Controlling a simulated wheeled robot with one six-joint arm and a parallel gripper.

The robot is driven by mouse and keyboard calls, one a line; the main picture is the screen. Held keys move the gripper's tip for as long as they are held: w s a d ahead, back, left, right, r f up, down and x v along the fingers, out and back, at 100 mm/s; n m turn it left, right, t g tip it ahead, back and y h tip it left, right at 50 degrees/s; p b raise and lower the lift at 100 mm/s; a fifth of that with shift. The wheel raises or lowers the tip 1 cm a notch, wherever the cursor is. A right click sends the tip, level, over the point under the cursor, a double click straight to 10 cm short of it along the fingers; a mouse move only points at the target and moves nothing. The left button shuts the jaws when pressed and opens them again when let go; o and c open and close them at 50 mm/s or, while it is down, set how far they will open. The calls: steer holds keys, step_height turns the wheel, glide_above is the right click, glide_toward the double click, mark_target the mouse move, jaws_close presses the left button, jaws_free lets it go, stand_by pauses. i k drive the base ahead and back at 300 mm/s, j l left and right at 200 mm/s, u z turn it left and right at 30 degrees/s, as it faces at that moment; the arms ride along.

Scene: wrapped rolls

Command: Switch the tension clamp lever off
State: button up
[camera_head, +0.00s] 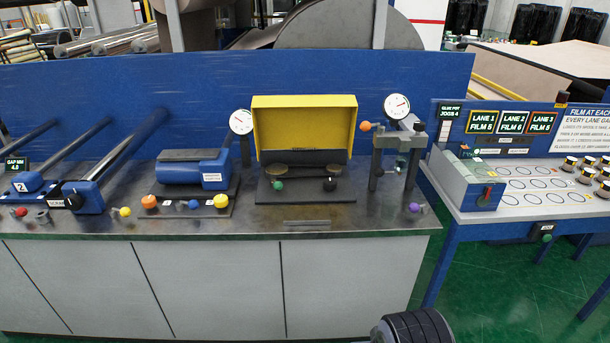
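No readable label names the tension clamp lever, so I cannot tell for sure which part it is. On the right of the steel bench, a grey post frame (399,157) carries a short lever with an orange ball knob (366,126) pointing left. A round dial gauge (397,106) sits on top of that frame. A small lever with a purple knob (415,208) lies low at its right foot. Small levers with yellow (125,212) and red (21,212) knobs stand along the front edge. My gripper is not in view.
A blue cylinder unit (196,170) with orange and yellow knobs stands mid-left. A yellow open guard (304,112) with green and black knobs stands beside it. Blue-ended rollers lie at left. A separate lane table (545,172) stands at right. Green floor (480,290) is open in front.

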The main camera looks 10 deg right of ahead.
mark_target(277, 186)
steer(key=i+j, duration=0.2)
steer(key=i, duration=0.65)
steer(key=i+j+u, duration=0.15)
steer(key=i, duration=0.7)
